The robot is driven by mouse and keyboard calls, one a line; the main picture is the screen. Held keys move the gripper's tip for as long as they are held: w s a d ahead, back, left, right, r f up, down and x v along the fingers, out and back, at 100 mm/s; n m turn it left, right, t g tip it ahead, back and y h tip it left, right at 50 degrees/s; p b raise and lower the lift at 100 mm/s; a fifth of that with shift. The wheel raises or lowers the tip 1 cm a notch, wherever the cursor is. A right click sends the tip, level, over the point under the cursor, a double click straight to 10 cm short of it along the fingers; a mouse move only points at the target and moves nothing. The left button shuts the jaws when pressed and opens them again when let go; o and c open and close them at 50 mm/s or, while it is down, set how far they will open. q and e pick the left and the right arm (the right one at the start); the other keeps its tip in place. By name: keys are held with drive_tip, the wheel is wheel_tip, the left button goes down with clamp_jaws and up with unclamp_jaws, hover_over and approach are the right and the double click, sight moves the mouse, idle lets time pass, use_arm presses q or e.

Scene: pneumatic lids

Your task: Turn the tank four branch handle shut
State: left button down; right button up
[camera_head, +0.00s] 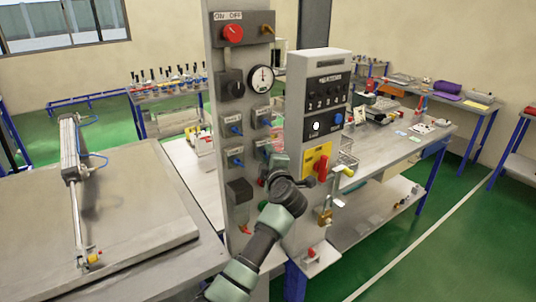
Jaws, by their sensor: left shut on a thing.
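A grey upright panel (218,75) carries several small branch valves with blue handles in two rows. The upper left blue handle (236,130), upper right blue handle (264,122) and lower left blue handle (237,161) show clearly. The lower right branch handle (267,149), by its place the tank four one, is mostly hidden by my left gripper (274,160). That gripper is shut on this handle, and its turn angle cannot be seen. The valve labels are too small to read. My right gripper is not in view.
The panel also has a red knob (233,33) and a round gauge (262,78). A second grey box (318,60) with a red switch (321,168) stands close on the right. A bench with a cylinder (69,150) is at left.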

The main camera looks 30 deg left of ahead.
use_arm(q)
drive_tip(key=m+g, duration=0.1)
drive_tip(key=m, duration=0.1)
drive_tip(key=m+g, duration=0.1)
drive_tip(key=m, duration=0.2)
drive_tip(key=shift+w+d+g, duration=0.1)
drive_tip(key=shift+g, duration=0.2)
idle(0.4)
drive_tip(key=c, duration=1)
unclamp_jaws()
drive_tip(key=shift+c, duration=0.2)
drive_tip(key=shift+r, duration=0.1)
drive_tip(key=shift+d, duration=0.1)
drive_tip(key=b+v, duration=0.3)
drive_tip(key=v, duration=0.4)
drive_tip(key=shift+s+d+r, duration=0.15)
drive_tip(key=shift+s+r, duration=0.05)
drive_tip(key=shift+r, duration=0.05)
